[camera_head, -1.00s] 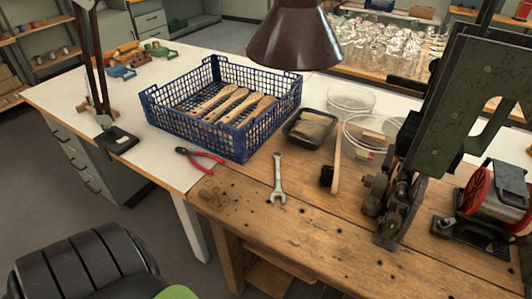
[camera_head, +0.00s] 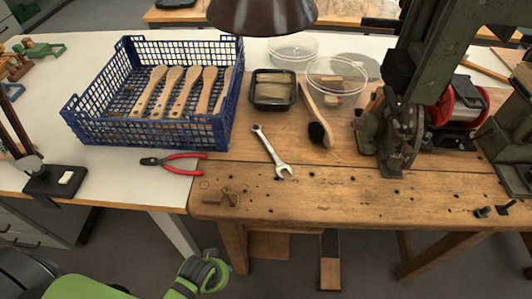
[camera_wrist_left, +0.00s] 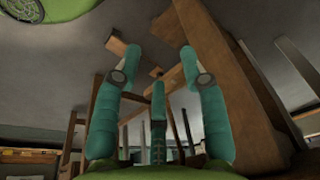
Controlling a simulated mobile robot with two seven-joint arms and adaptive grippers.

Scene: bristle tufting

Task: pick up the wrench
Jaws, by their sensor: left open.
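The wrench (camera_head: 271,151) is a silver open-ended spanner lying flat and bare on the wooden bench top (camera_head: 330,190), its jaw end towards the front edge. In the left wrist view my left gripper (camera_wrist_left: 160,77) shows its teal fingers spread apart with nothing between them. That view looks at wooden legs and bars, and I do not see the wrench in it. In the head view green parts of my arm show at the bottom, below the bench's front edge; the fingers cannot be made out there. My right gripper is in neither view.
Red-handled pliers (camera_head: 173,161) lie left of the wrench. A blue crate (camera_head: 150,130) of wooden handles, a black tray (camera_head: 273,91), a brush (camera_head: 316,117) and clear bowls (camera_head: 336,78) stand behind. A green machine (camera_head: 400,130) stands right. A lamp shade (camera_head: 262,15) hangs above.

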